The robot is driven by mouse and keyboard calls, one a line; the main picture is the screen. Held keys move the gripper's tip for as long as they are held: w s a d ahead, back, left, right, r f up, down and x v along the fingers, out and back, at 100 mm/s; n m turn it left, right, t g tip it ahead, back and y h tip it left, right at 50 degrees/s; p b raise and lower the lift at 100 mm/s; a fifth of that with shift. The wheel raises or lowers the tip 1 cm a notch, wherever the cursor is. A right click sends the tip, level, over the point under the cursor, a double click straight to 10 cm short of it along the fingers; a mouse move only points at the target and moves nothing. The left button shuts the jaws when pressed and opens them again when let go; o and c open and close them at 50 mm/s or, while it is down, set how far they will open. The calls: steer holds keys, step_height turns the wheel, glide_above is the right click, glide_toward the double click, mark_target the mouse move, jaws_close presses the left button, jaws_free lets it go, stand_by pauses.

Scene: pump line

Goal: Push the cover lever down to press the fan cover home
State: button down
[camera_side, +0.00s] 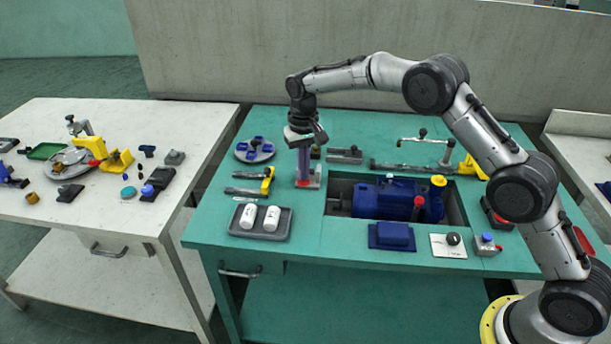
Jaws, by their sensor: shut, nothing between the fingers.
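A blue motor (385,199) lies in a recess in the green bench. My gripper (305,137) points down at the back left of the recess. It is shut and empty, above or against the top of a purple upright (303,165) with a red part at its foot; I cannot tell whether they touch. A silver bar with a dark knob (423,133) stands behind the recess, with a yellow end at its right. I cannot tell for sure which of these is the cover lever. The fan cover is not clearly distinguishable at this size.
A grey tray (240,222) with two white cylinders stands at the front left. A round dish with blue parts (255,150) is at the back left. A blue block (391,235), a panel with a black knob (452,240) and a blue-button box (487,241) line the front edge.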

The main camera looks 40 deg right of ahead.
steer(key=shift+w+d+r, duration=0.1)
steer(key=shift+r, duration=2.75)
steer(key=shift+r, duration=0.15)
steer(key=s+d+r+t, duration=0.2)
steer(key=s+r, duration=0.2)
steer(key=r, duration=0.5)
steer(key=s+d+r+t, duration=0.1)
steer(key=s+r, duration=0.4)
steer(key=r, duration=0.4)
steer(key=s+d+r+t, duration=0.1)
steer(key=s+r, duration=0.4)
steer(key=s, duration=0.4)
steer(key=s+d+f+t, duration=0.1)
steer(key=s+d, duration=0.1)
steer(key=s, duration=1.2)
steer(key=s+f+n, duration=0.3)
steer(key=s+f, duration=0.6)
steer(key=f, duration=0.2)
steer(key=shift+f+t, duration=0.3)
